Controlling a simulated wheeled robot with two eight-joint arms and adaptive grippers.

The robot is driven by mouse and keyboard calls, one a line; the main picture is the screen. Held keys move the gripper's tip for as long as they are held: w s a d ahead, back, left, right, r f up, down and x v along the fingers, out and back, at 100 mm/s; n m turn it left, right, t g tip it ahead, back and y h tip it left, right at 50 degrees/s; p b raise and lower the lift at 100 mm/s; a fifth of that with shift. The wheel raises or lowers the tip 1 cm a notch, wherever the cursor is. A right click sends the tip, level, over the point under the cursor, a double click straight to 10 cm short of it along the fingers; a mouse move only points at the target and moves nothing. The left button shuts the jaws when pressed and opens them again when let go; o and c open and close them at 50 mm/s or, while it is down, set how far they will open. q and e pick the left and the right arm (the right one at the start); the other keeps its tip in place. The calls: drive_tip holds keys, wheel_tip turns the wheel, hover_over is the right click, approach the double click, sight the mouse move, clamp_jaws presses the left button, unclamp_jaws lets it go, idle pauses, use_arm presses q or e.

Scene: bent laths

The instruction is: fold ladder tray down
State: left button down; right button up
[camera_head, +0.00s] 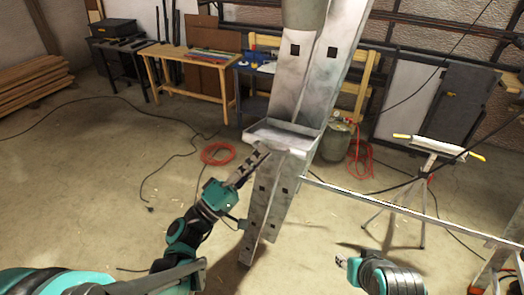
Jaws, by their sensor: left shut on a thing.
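The grey metal ladder (333,65) stands in the middle, its legs reaching the floor and its top cut off by the picture edge. The ladder tray (283,135), shallow with raised rims, sticks out from the ladder's near side and looks roughly level. My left gripper (263,154) is at the tray's front edge, shut on it; the exact contact is hard to see. My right gripper (342,258) is low at right, apart from the ladder and tray; its fingers are too small to read.
A long thin lath (405,210) runs from beside the ladder towards the lower right. A tripod stand (430,150) is at right. Workbenches (190,68) stand at the back. Cables and a red hose (218,153) lie on the floor, which is otherwise open at left.

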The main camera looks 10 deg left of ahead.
use_arm(q)
wheel_tip(320, 180, down, 6)
drive_tip(key=b, duration=0.4)
drive_tip(key=shift+r, duration=0.2)
drive_tip(key=shift+s, duration=0.1)
drive_tip(key=c, duration=1.9)
unclamp_jaws()
drive_tip(key=shift+c, duration=0.2)
drive_tip(key=shift+w+f, duration=0.15)
drive_tip(key=shift+w, duration=0.2)
drive_tip(key=shift+s, duration=0.1)
